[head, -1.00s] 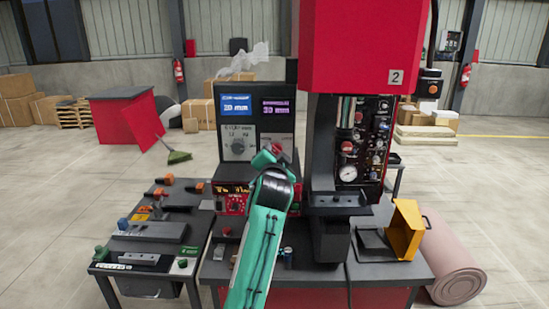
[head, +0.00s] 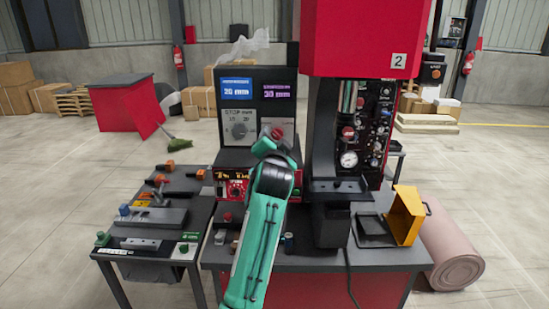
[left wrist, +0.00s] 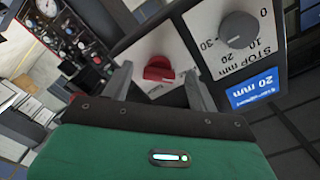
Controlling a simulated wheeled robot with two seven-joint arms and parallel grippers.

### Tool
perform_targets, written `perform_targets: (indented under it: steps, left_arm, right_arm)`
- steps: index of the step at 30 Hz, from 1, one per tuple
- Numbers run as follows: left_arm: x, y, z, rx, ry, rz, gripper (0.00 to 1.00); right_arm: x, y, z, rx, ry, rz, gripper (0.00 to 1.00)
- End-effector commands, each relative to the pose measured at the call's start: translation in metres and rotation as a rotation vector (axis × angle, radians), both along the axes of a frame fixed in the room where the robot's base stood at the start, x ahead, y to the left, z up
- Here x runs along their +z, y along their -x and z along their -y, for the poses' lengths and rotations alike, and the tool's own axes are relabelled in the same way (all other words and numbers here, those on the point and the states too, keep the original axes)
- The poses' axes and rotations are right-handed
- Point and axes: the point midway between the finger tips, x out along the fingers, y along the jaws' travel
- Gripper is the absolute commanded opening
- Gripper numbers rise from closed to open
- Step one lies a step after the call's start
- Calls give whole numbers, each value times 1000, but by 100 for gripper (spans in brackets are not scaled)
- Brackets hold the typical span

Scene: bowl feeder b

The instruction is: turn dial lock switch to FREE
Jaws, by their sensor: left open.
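The red lock knob (head: 277,132) sits on the lower right of the dark control box's front, partly hidden by my left gripper (head: 273,143). In the left wrist view, which is tilted and nearly upside down, the red knob (left wrist: 158,68) shows on a light plate. The open fingers of my left gripper (left wrist: 158,78) stand on either side of it, and nothing is visibly held. I cannot tell whether they touch the knob. A grey STOP mm dial (head: 239,130) is left of the red knob in the head view. No FREE label is readable. My right gripper is not in view.
A blue display (head: 237,89) and a purple display (head: 277,92) sit above the knobs. A red press (head: 358,38) stands close on the right. A yellow bin (head: 405,215) is on the bench. A side table (head: 185,262) with several parts is on the left.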

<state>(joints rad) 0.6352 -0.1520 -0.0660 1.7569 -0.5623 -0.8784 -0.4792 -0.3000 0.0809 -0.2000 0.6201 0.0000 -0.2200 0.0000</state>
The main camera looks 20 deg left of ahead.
Motion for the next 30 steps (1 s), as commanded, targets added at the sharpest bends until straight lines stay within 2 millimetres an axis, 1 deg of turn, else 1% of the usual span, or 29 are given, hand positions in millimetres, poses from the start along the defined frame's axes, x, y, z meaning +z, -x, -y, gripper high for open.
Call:
perform_targets:
  steps: [1,5,9,12,16,21,25,30]
  left_arm:
    - [-4,8,3,-1,2,1,59]
    - [-5,33,10,-1,2,2,59]
    - [-5,62,18,-2,4,2,59]
    - [-5,81,24,-3,4,1,59]
    - [-4,102,30,-1,3,-1,59]
    - [-3,117,34,-1,3,-2,59]
    - [-2,120,35,-1,2,-3,59]
    - [-2,120,35,-1,2,-3,59]
  right_arm:
    - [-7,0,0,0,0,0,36]
    - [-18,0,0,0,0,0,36]
    - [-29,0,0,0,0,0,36]
    - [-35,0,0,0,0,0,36]
    - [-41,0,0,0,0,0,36]
    - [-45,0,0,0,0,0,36]
    - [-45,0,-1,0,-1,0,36]
    - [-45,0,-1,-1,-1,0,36]
